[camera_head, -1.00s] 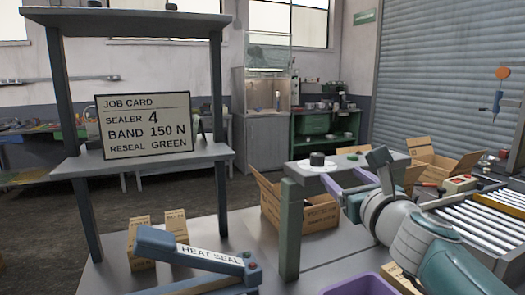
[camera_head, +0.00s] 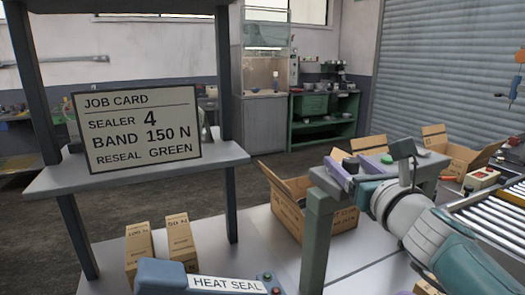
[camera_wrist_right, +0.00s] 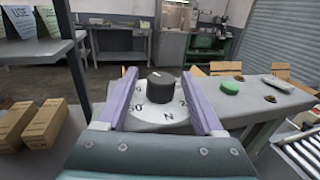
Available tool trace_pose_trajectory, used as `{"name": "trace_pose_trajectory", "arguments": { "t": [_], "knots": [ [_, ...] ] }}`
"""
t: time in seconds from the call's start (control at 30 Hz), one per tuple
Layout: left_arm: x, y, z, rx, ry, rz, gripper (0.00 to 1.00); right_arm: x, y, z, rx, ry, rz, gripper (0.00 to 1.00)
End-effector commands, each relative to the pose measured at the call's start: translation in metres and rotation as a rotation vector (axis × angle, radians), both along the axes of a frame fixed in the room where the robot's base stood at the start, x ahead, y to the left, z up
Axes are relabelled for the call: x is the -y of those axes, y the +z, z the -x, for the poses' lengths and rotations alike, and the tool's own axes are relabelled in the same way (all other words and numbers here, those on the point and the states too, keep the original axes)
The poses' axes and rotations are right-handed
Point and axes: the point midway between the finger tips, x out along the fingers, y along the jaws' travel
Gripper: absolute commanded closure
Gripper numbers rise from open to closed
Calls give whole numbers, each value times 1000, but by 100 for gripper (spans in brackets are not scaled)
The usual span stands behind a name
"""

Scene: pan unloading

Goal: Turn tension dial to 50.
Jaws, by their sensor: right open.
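The tension dial's black knob (camera_wrist_right: 164,88) stands on a round white scale plate (camera_wrist_right: 160,112) in the right wrist view. A 50 is readable at the plate's lower left and an N near its bottom; other marks are partly covered. A small pale mark shows on the knob's top. My right gripper (camera_wrist_right: 159,74) is open, with one purple finger on each side of the knob; contact is not visible. In the head view, my right gripper (camera_head: 347,161) is over the grey bench and largely hides the dial. My left gripper is out of view.
A job card (camera_head: 136,129) on the shelf reads sealer 4, band 150 N, reseal green. A green button (camera_wrist_right: 230,87) sits right of the dial. The heat sealer (camera_head: 200,280), small cartons (camera_head: 180,242) and an open box (camera_head: 285,208) are nearby. A roller conveyor (camera_head: 490,212) is at right.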

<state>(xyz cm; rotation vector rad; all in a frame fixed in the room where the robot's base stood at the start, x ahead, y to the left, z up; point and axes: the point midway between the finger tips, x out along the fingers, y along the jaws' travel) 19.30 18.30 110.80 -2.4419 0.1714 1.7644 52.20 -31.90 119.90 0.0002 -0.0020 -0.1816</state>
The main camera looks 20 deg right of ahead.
Motion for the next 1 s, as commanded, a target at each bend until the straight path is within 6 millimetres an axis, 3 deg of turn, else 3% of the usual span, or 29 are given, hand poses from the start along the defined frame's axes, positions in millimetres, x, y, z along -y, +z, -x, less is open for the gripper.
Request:
{"name": "trace_pose_trajectory", "arguments": {
  "t": [0.23, 0.83, 1.0],
  "knots": [
    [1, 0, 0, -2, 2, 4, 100, 1, -1, 1, 0, 0, 0, 31],
    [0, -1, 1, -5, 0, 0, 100, 0, 0, 0, 0, 0, 0, 98],
    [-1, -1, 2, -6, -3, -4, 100, 0, 0, 0, 0, 0, 0, 100]
  ]
}}
